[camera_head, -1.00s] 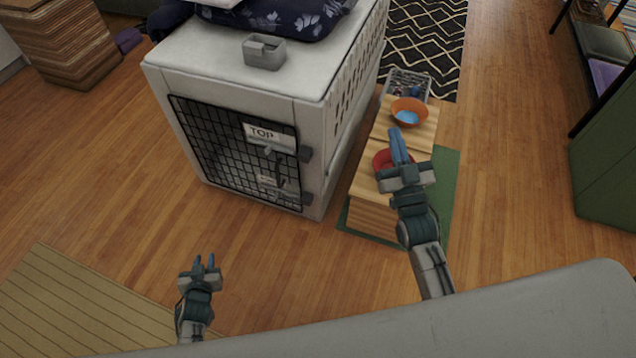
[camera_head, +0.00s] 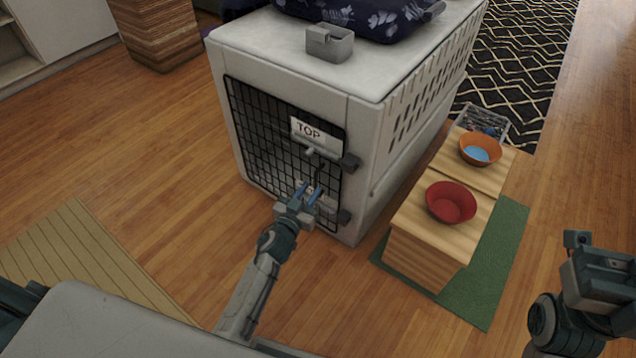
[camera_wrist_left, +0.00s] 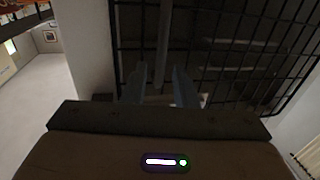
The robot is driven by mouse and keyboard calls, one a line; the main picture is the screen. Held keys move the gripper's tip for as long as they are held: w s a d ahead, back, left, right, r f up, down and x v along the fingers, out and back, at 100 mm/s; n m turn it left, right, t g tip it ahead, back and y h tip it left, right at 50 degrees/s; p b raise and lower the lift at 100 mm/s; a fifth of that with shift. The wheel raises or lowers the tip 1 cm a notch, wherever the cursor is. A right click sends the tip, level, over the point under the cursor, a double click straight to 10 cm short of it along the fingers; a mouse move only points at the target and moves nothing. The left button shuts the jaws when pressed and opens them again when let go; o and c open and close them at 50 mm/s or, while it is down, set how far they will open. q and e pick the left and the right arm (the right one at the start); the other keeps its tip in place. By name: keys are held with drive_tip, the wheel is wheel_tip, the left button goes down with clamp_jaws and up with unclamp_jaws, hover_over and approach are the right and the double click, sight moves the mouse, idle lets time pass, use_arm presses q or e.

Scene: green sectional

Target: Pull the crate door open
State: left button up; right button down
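The crate (camera_head: 290,85) is a pale grey pet carrier with a black wire door (camera_head: 270,135) on its front. The door appears shut and bears a "TOP" label (camera_head: 308,129). My left gripper (camera_head: 309,190) is at the lower right part of the door, near its latch side. In the left wrist view, the gripper (camera_wrist_left: 158,88) has its two fingers apart, with a vertical bar (camera_wrist_left: 162,40) of the door between them; contact cannot be told. My right gripper (camera_head: 605,275) is at the right edge, away from the crate, its fingers not clear.
A wooden feeder stand (camera_head: 425,255) with a red bowl (camera_head: 451,203) and an orange bowl (camera_head: 480,148) stands on a green mat (camera_head: 500,265) right of the crate. A striped mat (camera_head: 85,265) lies at left. The floor (camera_head: 160,190) before the door is clear.

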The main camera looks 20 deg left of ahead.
sight(315, 182)
use_arm(q)
drive_tip(key=shift+w+d+b, duration=0.2)
drive_tip(key=shift+w, duration=0.95)
drive_tip(key=shift+w+d+b, duration=0.15)
drive_tip(key=shift+w+b, duration=0.05)
drive_tip(key=shift+w, duration=0.95)
drive_tip(key=shift+c, duration=0.3)
clamp_jaws()
